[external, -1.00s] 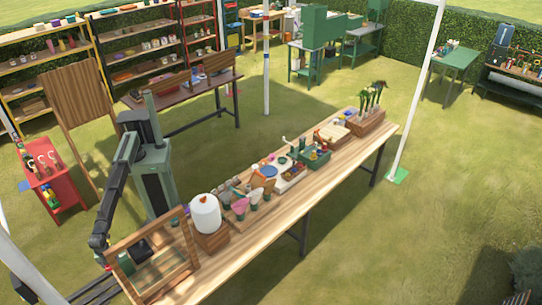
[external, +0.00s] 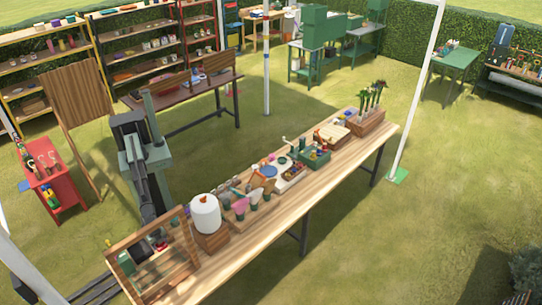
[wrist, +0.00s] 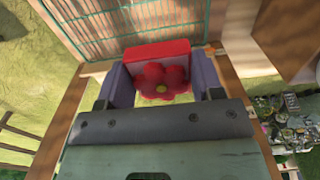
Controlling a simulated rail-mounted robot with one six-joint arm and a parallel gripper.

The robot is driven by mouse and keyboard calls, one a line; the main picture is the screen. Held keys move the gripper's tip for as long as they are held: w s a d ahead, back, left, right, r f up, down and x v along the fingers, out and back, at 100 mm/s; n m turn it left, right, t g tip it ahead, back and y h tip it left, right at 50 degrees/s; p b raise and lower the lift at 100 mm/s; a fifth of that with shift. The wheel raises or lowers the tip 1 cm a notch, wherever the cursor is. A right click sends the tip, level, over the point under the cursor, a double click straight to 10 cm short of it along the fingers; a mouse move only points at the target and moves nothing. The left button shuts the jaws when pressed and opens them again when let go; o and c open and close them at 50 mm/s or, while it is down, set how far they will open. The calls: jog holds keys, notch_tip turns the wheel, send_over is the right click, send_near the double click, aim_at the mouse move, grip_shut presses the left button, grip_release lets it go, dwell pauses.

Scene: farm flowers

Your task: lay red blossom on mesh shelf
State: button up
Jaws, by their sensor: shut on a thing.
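The mesh shelf (wrist: 130,28) is green wire in a wooden frame, beyond the blossom at the top of the wrist view. In the external view the blossom is a small red spot (external: 161,246) within the outline of the wooden rack (external: 187,240). Contact with the mesh cannot be told.
A white rounded container (external: 205,214) stands on the long wooden table (external: 265,232) just right of the rack. Several cone-shaped bundles and a green crate (external: 315,156) stand farther along. A red cart (external: 62,190) stands at the left.

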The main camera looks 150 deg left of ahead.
aim_at(167, 261)
notch_tip(167, 261, down, 15)
jog(key=b, duration=1.2)
jog(key=shift+f+b, duration=0.2)
jog(key=shift+b, duration=0.15)
jog(key=shift+r+p, duration=0.3)
jog(key=shift+f, duration=0.25)
jog(key=o, duration=1)
jog(key=shift+r, duration=0.1)
notch_tip(167, 261, up, 13)
jog(key=p, duration=1.2)
jog(key=shift+f, duration=0.2)
jog(key=s+m, duration=0.1)
jog(key=s, duration=0.9)
jog(key=s+m, duration=0.1)
jog(key=s, duration=1)
jog(key=s+m, duration=0.1)
jog(key=s, duration=0.9)
jog(key=shift+s+a+f+m, duration=0.15)
jog(key=shift+s+a+m, duration=0.05)
jog(key=shift+s+m, duration=0.2)
